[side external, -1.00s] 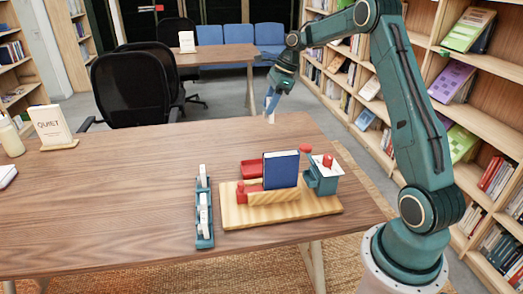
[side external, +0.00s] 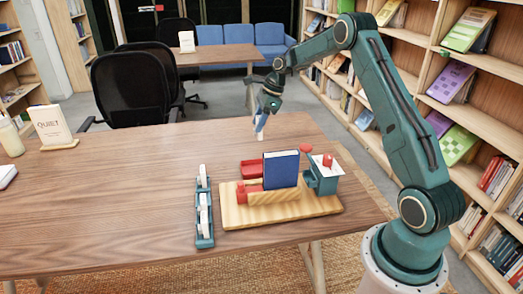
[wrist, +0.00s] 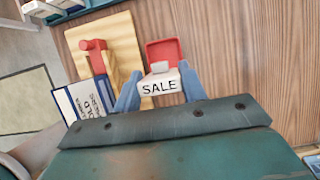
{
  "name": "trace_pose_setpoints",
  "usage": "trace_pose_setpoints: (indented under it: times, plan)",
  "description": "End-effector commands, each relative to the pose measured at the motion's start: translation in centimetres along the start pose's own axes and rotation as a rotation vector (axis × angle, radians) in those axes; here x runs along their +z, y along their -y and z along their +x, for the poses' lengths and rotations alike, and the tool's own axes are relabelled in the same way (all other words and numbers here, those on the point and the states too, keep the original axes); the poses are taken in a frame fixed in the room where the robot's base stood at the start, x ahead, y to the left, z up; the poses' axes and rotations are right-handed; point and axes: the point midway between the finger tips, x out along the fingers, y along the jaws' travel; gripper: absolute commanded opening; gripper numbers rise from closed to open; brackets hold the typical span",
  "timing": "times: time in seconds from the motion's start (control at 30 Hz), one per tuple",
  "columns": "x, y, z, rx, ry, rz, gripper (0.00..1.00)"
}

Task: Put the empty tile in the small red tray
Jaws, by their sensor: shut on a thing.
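My gripper (side external: 261,122) is shut on a white tile (wrist: 160,87), held above the table behind the wooden board. In the wrist view the tile lies between my blue fingers and its face reads "SALE"; it is not blank. The small red tray (side external: 251,169) stands on the table beside the blue book, and my gripper is above and beyond it. In the wrist view the tray (wrist: 164,47) shows just past the tile; a small pale piece there is partly hidden, and I cannot tell what it belongs to.
A wooden board (side external: 235,217) carries a blue book (side external: 281,169) and red parts. A teal unit (side external: 323,180) stands at its right. A teal rack (side external: 205,240) with white tiles stands left. The left of the table (side external: 100,220) is mostly clear.

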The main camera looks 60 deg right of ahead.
Motion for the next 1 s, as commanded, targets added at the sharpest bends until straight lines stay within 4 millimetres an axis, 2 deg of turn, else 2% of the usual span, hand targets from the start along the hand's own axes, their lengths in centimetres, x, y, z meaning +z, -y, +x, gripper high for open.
trace_pose_setpoints:
  times: [0.3,0.5,0.87,1.0]
  plan:
    - [-2.4,-0.1,5.7,0.003,-0.001,0.001,0.15]
    - [-3.5,0.0,8.4,0.001,-0.001,0.0,0.15]
    - [-3.9,0.1,9.4,-0.001,0.0,0.0,0.15]
    - [-4.3,0.0,10.4,0.001,-0.001,0.0,0.15]
